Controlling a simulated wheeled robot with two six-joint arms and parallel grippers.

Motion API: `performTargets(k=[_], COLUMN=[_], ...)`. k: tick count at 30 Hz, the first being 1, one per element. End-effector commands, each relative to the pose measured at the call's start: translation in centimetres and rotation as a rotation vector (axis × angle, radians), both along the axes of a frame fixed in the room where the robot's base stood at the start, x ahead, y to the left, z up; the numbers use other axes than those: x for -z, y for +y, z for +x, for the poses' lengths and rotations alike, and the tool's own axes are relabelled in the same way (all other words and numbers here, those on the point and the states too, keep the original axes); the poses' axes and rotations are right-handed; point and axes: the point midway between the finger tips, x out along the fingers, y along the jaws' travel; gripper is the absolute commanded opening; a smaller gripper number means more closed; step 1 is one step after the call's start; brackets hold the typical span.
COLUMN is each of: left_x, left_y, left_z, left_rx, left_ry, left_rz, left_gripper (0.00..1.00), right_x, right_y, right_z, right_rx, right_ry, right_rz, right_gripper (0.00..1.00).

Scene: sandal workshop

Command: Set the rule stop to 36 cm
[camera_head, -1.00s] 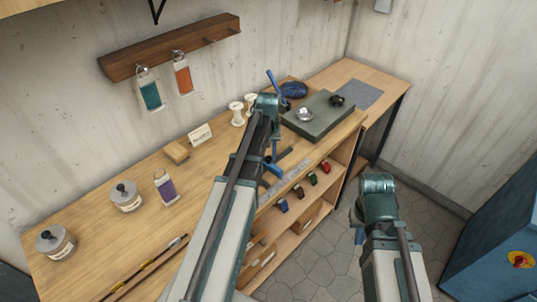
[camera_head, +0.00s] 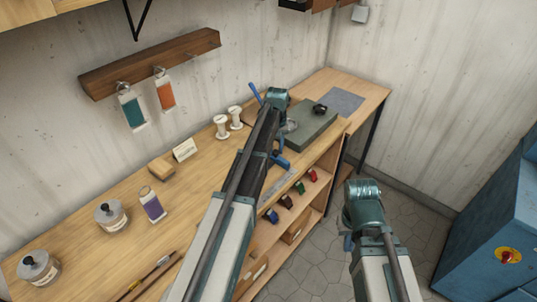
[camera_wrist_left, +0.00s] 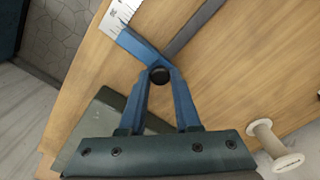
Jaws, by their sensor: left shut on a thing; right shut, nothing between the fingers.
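The steel rule (camera_head: 276,187) lies along the front edge of the workbench, and its end shows at the top left of the left wrist view (camera_wrist_left: 120,14). The blue stop (camera_wrist_left: 143,46) sits across the rule and also shows in the head view (camera_head: 282,161). My left gripper (camera_wrist_left: 159,78) is shut on the stop's black knob (camera_wrist_left: 159,74). The arm covers part of the rule in the head view. The scale reading at the stop is too small to tell. My right gripper (camera_head: 347,241) is shut and empty, off the bench's front over the floor.
A grey-green slab (camera_head: 312,128) with small items lies beyond the stop. White spools (camera_head: 221,127) stand behind the left arm. Coloured clips (camera_head: 299,187) sit on the shelf below the rule. A blue cabinet (camera_head: 490,225) stands at the right.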

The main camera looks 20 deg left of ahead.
Motion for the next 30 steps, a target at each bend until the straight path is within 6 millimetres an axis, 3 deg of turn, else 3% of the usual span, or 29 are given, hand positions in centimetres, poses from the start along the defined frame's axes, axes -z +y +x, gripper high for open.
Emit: performTargets(k=[5,6,11,23,30], left_x=[0.0,0.0,0.0,-0.3,-2.0], left_y=[-0.1,-0.1,-0.1,0.0,0.0], left_z=[0.5,0.5,0.4,0.2,0.2], left_rx=[0.002,0.002,0.002,0.001,0.001], left_ry=[-0.013,-0.014,-0.012,-0.008,-0.008], left_rz=[0.000,-0.001,-0.001,-0.001,-0.001], left_gripper=[0.00,0.33,0.62,0.62,0.62], right_x=[0.0,0.0,0.0,-0.3,-2.0], right_y=[0.0,0.0,0.0,0.0,0.0], right_z=[0.0,0.0,0.0,0.0,0.0], right_rx=[0.000,0.000,0.000,0.000,-0.001], right_ry=[0.000,0.000,0.000,0.000,0.000], right_rz=[0.000,0.000,0.000,0.000,0.000], right_gripper=[0.00,0.00,0.00,0.00,0.00])
